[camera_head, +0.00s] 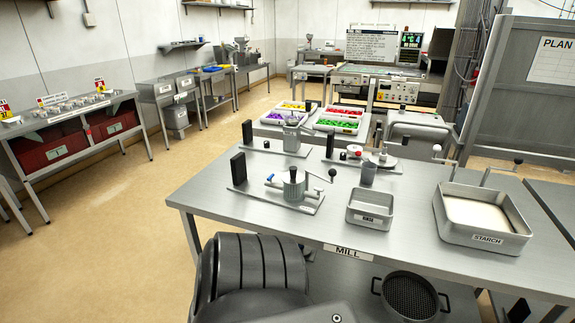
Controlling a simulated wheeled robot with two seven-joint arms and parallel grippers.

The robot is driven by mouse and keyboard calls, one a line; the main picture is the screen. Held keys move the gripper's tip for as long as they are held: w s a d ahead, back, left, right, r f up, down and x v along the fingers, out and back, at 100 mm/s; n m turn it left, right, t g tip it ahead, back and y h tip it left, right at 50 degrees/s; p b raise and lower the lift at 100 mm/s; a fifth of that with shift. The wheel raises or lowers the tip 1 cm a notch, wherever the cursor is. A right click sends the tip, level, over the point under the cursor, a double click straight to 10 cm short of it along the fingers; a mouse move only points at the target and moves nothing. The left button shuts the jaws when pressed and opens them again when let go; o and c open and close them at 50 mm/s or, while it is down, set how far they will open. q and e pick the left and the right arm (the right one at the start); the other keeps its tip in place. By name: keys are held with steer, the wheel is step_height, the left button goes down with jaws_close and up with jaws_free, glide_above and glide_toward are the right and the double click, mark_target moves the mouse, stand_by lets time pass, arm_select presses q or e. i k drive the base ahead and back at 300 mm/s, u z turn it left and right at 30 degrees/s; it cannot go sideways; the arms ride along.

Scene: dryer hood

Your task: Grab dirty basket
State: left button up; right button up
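A dark round basket (409,297) with a perforated or mesh inside and two side handles sits low, below the front edge of the mill table (345,251). Its lower part is cut off by the picture's edge. I see no label on it and cannot tell whether it is dirty. Two red bins stand on the left bench's shelf, a near one (38,152) and a far one (100,130); their white labels are too small to read. A dark, ribbed part of my own body fills the bottom centre. Neither of my grippers shows.
The mill table holds hand-cranked devices (293,188), a small metal tray (369,207) and a larger starch tray (484,237). Colored bins (342,121) stand behind it. A grey partition (525,90) stands at right. The tan floor (120,230) at left is clear.

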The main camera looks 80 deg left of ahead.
mark_target(293, 177)
steer(key=u, duration=0.6)
steer(key=i, duration=0.65)
steer(key=u, duration=0.8)
